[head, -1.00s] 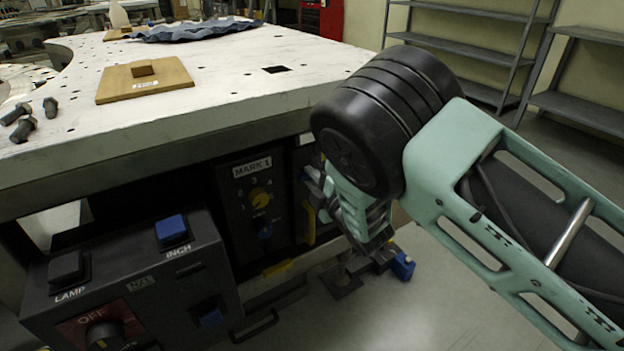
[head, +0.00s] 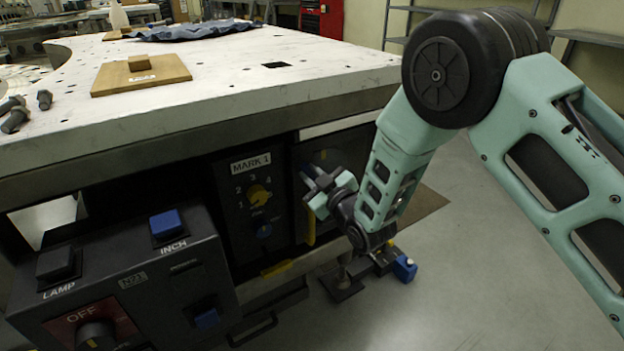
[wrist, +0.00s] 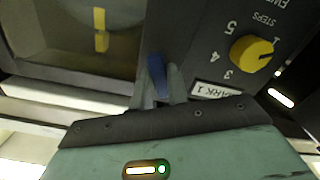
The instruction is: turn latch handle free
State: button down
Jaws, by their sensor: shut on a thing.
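The latch handle (wrist: 157,75) is a small blue lever between the fingers of my gripper (wrist: 160,98) in the wrist view. It sits on the strip between the MARK 1 panel and a dark door or window (wrist: 60,35). My gripper is shut on it; the fingers hide part of the lever. In the head view my gripper (head: 315,182) is at the cabinet front under the table edge, just right of the MARK 1 panel (head: 255,205). The handle's exact angle is hard to tell there.
A yellow knob (head: 258,195) is on the MARK 1 panel, left of my gripper. A yellow bar (head: 310,222) hangs below my gripper. A control box (head: 120,285) with INCH and LAMP buttons juts out at lower left. The white table (head: 230,90) overhangs above.

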jog(key=m+b, duration=0.1)
jog(key=m, duration=0.4)
jog(key=shift+m+b, duration=0.3)
dwell(0.4)
jog(key=c, duration=1.4)
grip_release()
jog(key=shift+o, duration=0.2)
jog(key=v, duration=1.7)
jog(key=shift+s+d+p, duration=0.2)
jog(key=shift+p, duration=0.1)
